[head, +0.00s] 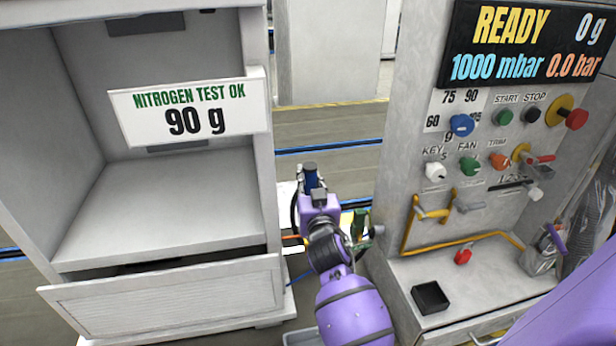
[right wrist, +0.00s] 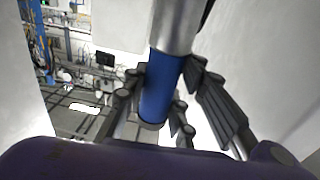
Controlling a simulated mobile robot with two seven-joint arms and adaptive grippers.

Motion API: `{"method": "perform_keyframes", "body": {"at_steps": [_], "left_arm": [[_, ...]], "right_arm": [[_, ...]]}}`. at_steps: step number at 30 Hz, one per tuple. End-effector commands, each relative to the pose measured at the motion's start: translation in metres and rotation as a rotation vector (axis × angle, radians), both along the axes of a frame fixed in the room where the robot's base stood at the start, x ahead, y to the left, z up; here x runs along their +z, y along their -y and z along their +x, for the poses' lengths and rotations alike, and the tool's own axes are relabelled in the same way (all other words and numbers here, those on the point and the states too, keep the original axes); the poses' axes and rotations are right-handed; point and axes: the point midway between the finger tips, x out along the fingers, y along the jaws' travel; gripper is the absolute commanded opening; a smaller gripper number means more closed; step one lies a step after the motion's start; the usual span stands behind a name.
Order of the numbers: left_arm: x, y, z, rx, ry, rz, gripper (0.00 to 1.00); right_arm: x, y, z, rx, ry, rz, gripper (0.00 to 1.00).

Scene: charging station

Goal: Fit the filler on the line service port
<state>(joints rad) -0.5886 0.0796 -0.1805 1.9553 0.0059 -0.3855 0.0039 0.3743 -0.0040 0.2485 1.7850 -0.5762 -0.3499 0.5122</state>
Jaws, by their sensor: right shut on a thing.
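My right gripper (head: 311,178) is shut on a blue cylindrical tool with a silver metal end, which I take to be the filler (head: 310,184). In the right wrist view the dark fingers of the gripper (right wrist: 160,108) stand on both sides of the filler's blue body (right wrist: 160,90), and its silver part runs out of the top of the picture. In the head view the gripper is in the gap between the two cabinets. A small green and metal fitting (head: 361,226) shows beside my right arm; I cannot tell whether it is the line service port. My left gripper is out of view.
A grey open cabinet (head: 160,225) with a "NITROGEN TEST OK 90 g" sign (head: 188,112) stands left. The charging station (head: 400,190) stands right, its display (head: 528,45) reading READY, 0 g, 1000 mbar and 0.0 bar.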

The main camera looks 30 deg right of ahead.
Motion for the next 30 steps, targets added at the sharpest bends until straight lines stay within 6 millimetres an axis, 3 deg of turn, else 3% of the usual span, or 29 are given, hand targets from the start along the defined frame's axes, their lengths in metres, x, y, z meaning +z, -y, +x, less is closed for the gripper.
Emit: {"method": "perform_keyframes", "body": {"at_steps": [3,9,30], "left_arm": [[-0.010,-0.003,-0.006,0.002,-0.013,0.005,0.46],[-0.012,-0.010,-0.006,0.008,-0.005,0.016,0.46],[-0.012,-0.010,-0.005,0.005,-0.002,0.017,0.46]], "right_arm": [[-0.018,-0.001,0.000,0.002,-0.004,0.000,0.00],[-0.030,-0.001,0.000,0.001,-0.001,-0.001,0.00],[-0.029,-0.001,0.000,0.001,0.004,0.000,0.00]]}}
